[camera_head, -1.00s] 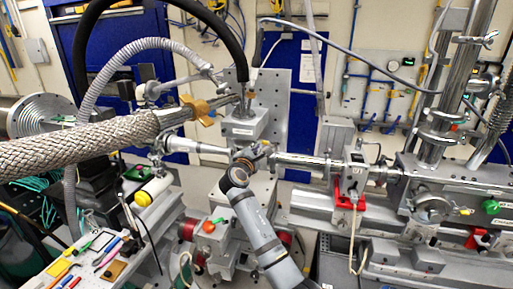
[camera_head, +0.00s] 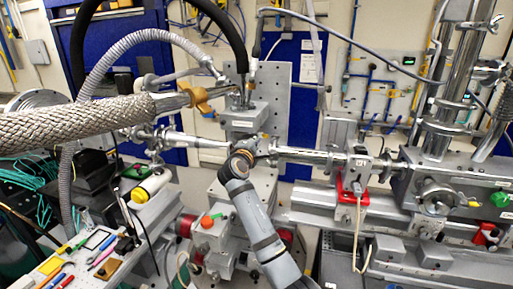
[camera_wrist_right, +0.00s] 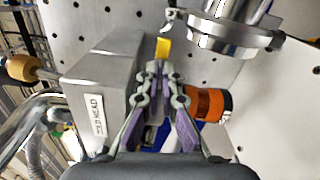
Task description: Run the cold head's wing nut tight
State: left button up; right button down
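The cold head (camera_wrist_right: 95,85) is a grey box with a printed label, at the left of the right wrist view. It also shows in the head view (camera_head: 243,120), against an upright perforated plate. My right gripper (camera_wrist_right: 159,68) lies beside the box, its fingertips close together. A small yellow piece (camera_wrist_right: 162,48) shows just beyond the tips. It may be the wing nut; I cannot tell whether the fingers touch it. In the head view my right gripper (camera_head: 252,147) is small, below the cold head. My left gripper is not in view.
An orange-and-black cylinder (camera_wrist_right: 208,103) is close right of the right fingers. A steel flange (camera_wrist_right: 235,38) is above it. A braided hose (camera_head: 75,125) crosses the left, ending near a brass-coloured fitting (camera_head: 200,98). A steel beam pipe (camera_head: 305,155) runs right of my gripper.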

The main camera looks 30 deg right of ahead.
jog(key=shift+f+m+b, duration=0.2)
jog(key=shift+m+b, duration=1.45)
jog(key=shift+m, duration=0.3)
jog(key=shift+f+m+b, duration=0.15)
jog(key=shift+m+b, duration=1.5)
jog(key=shift+m, duration=0.3)
jog(key=c, duration=1.9)
grip_release()
jog(key=shift+o, duration=0.3)
jog(key=shift+r, duration=0.15)
jog(key=shift+s+a, duration=0.1)
jog(key=v, duration=1.1)
jog(key=shift+s+a, duration=0.3)
